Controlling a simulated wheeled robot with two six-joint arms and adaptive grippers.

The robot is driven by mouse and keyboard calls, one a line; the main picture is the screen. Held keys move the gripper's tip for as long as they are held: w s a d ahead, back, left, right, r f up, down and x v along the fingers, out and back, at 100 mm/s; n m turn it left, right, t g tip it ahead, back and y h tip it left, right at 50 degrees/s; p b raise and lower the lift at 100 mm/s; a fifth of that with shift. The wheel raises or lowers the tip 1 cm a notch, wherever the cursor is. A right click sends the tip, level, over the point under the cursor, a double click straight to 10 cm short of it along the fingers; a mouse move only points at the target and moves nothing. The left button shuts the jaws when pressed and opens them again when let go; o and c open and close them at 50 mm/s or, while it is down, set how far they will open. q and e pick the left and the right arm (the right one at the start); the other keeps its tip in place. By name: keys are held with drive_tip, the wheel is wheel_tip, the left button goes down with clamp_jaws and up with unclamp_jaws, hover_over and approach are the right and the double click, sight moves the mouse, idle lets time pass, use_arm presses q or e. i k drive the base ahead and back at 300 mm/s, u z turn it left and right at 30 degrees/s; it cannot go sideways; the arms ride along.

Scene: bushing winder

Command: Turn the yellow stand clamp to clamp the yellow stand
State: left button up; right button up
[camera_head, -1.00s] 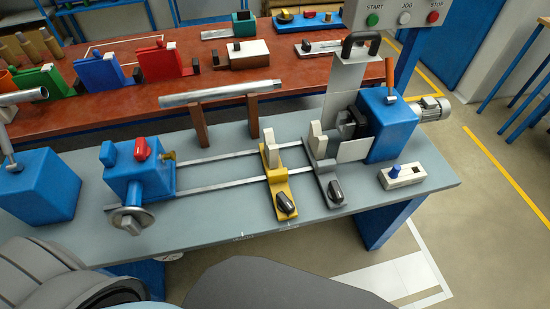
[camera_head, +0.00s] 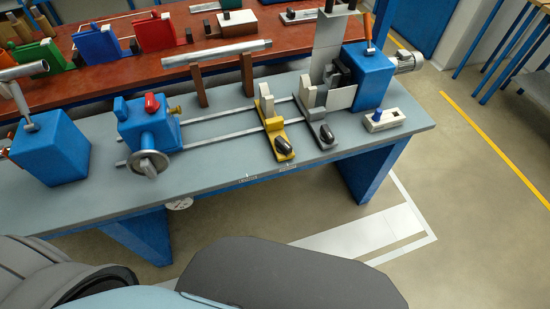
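The yellow stand (camera_head: 267,112) stands across the two metal rails on the grey-blue bench, with a pale upright block on it. Its clamp, a black knob (camera_head: 283,146), sits on the front end of the yellow base. A similar grey stand (camera_head: 308,100) with its own black knob (camera_head: 326,134) is just to the right, apart from the yellow one. Neither of my grippers shows in the head view. Only large grey and light blue parts of my own body fill the bottom edge.
A blue tailstock (camera_head: 150,130) with a handwheel (camera_head: 148,164) is at the rails' left end. A blue headstock (camera_head: 369,76) stands at the right. A white switch box (camera_head: 384,119) lies at the bench's right end. A metal tube (camera_head: 216,53) rests on brown supports behind. Floor in front is clear.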

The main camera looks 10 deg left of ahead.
sight(283, 147)
drive_tip(key=z, duration=1.1)
drive_tip(key=i, duration=0.8)
drive_tip(key=u, duration=0.4)
